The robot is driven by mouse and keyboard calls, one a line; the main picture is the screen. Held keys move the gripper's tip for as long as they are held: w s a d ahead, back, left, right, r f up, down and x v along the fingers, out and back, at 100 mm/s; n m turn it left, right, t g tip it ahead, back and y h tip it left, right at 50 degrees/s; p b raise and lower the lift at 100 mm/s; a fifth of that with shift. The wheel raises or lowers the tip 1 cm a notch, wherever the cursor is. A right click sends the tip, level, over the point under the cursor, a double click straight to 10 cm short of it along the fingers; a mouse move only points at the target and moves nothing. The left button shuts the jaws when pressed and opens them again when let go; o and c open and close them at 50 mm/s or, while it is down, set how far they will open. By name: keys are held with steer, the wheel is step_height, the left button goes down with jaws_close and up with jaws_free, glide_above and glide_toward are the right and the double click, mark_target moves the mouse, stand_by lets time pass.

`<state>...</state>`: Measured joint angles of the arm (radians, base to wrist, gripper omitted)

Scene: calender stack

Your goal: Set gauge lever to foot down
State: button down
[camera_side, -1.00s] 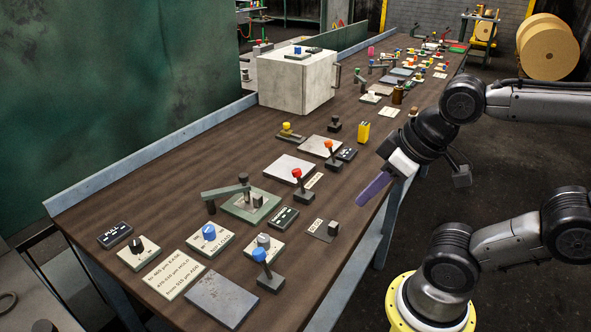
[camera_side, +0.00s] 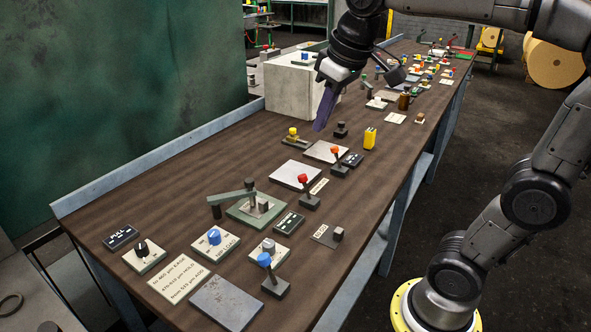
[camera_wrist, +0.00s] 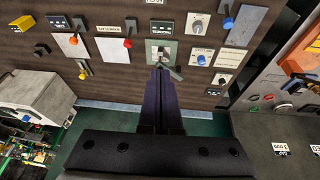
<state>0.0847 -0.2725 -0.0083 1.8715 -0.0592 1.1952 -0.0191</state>
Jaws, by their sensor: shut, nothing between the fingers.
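The gauge is a green base plate (camera_side: 240,213) near the front middle of the bench, with a grey-green lever arm (camera_side: 230,197) and a dark upright post on it. The arm sticks out to the left in the side view; whether its foot is up or down I cannot tell. In the wrist view, the green plate (camera_wrist: 153,45) and its arm (camera_wrist: 174,72) lie just beyond my fingertips. My gripper (camera_side: 318,127) has purple fingers, shut and empty, pointing down above the bench, behind the gauge in the side view. It also shows in the wrist view (camera_wrist: 161,70).
Red (camera_side: 302,178), orange (camera_side: 335,150) and blue (camera_side: 264,260) levers stand near the gauge, with a blue knob (camera_side: 214,236) in front. A yellow-knobbed lever (camera_side: 293,133) and a pale box (camera_side: 290,90) stand farther back. Bare wood lies left of the gauge.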

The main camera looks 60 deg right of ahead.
mark_target(305, 187)
steer(key=w+d+f+m+g, duration=0.1)
steer(key=w+d+f, duration=0.1)
steer(key=w+d, duration=0.35)
steer(key=w+d+f+g, duration=0.2)
steer(key=w, duration=0.6)
steer(key=w+d+f, duration=0.2)
steer(key=f, duration=0.3)
steer(key=w+d+f+m+g, duration=0.1)
steer(key=w+d+f, duration=0.2)
steer(key=f, duration=0.3)
steer(key=shift+d+g, duration=0.3)
steer(key=f, duration=0.6)
steer(key=d+f, duration=0.1)
steer(key=f, duration=0.3)
steer(key=shift+s+f, duration=0.1)
steer(key=shift+s, duration=0.25)
steer(key=shift+s+a+r, duration=0.2)
steer(key=shift+s+r, duration=0.15)
steer(key=shift+s, duration=0.15)
steer(key=shift+s+a+r, duration=0.2)
steer(key=shift+s+r, duration=0.1)
steer(key=shift+s, duration=0.2)
steer(key=shift+s+a+r, duration=0.2)
steer(key=shift+s+r, duration=0.05)
steer(key=shift+s, duration=0.5)
